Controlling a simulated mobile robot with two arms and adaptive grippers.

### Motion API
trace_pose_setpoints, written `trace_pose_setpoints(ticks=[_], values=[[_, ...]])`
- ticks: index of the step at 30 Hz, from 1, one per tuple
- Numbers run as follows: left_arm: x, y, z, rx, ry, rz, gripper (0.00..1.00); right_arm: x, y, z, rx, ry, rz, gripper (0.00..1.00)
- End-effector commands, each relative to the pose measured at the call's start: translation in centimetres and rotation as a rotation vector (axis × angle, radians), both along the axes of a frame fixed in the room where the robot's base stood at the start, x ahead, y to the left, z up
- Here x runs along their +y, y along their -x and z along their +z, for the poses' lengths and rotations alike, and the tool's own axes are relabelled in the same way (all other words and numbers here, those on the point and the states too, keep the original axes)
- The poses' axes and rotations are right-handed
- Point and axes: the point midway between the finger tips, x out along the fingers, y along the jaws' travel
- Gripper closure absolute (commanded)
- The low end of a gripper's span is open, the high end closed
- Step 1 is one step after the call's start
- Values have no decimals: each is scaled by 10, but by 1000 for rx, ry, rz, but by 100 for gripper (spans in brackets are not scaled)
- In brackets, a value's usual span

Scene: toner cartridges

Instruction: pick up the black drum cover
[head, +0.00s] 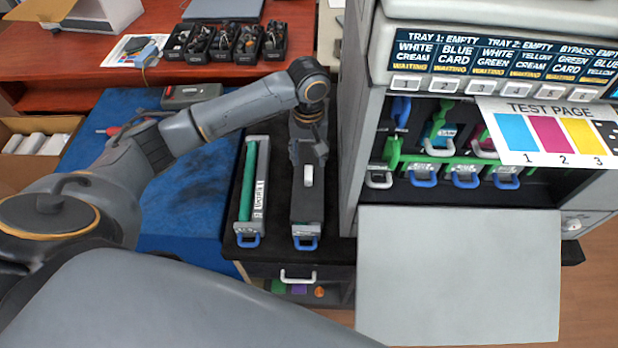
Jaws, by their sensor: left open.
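A long black cover (307,207), which I take to be the black drum cover, lies along a cartridge with a grey front end and a blue handle (306,243) on the black cabinet top. A small pale grip (308,176) stands on its upper side. My left gripper (309,163) points down over the far part of this cover, right by the pale grip. It is open. Its fingertips are small here, and I cannot tell whether they touch the cover. My right gripper is not in view.
A cartridge with an exposed green drum (249,187) lies close left of the cover. The printer (369,95) stands close right, its grey door (458,275) folded down. A blue mat (185,205) lies left. Black bins (222,45) stand at the back.

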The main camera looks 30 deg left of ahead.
Motion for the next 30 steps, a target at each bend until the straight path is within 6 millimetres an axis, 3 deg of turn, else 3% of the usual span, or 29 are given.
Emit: trace_pose_setpoints(ticks=[10,17,26,30], values=[[2,-2,-32,2,-1,0,53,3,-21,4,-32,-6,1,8],[4,-5,-64,-1,0,-2,53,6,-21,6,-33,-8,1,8],[4,-5,-69,-2,-1,-2,53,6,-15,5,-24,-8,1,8],[4,-5,-69,-2,-1,-2,81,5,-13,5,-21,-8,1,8]])
